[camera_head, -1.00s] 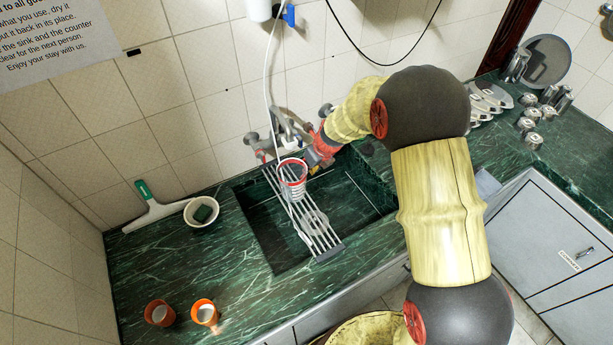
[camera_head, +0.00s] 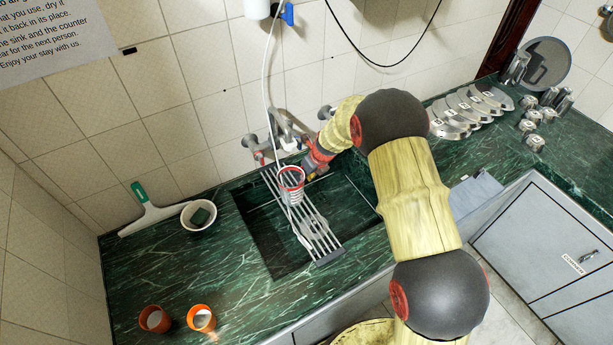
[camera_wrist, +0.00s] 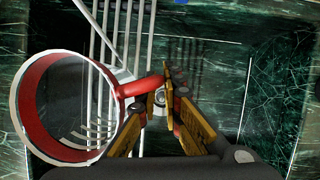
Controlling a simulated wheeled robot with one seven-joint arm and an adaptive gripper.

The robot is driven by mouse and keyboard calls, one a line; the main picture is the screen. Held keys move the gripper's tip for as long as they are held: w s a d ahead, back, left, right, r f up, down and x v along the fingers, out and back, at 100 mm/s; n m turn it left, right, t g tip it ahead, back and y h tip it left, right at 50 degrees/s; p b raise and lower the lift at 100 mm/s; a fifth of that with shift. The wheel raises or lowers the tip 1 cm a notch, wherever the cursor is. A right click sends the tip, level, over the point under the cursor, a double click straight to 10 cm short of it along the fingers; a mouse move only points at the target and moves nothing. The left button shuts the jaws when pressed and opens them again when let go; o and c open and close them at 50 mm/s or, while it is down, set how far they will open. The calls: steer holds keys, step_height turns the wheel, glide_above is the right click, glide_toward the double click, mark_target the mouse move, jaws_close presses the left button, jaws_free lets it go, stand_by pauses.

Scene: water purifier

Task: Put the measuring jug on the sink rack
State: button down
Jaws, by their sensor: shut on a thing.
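The measuring jug (camera_head: 291,184) is clear with a red rim and a red handle. It is upright over the far part of the metal sink rack (camera_head: 328,256), and I cannot tell whether its base touches the bars. My gripper (camera_head: 305,176) is at the jug's right side. In the wrist view my gripper (camera_wrist: 158,98) is shut on the red handle of the jug (camera_wrist: 36,118), whose open mouth faces the camera. The white-looking bars of the rack (camera_wrist: 110,50) show behind and through the jug. The fingers hide part of the handle.
The rack spans the dark green sink (camera_head: 270,243). The faucet (camera_head: 285,128) stands close behind the jug, with a white hose hanging past it. A white bowl (camera_head: 199,226), a squeegee (camera_head: 150,215) and two orange cups (camera_head: 201,319) are on the left counter. Metal lids (camera_head: 455,122) are at right.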

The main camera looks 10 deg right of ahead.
steer(key=shift+f, duration=0.15)
steer(key=c, duration=2)
jaws_free()
steer(key=shift+o, duration=0.2)
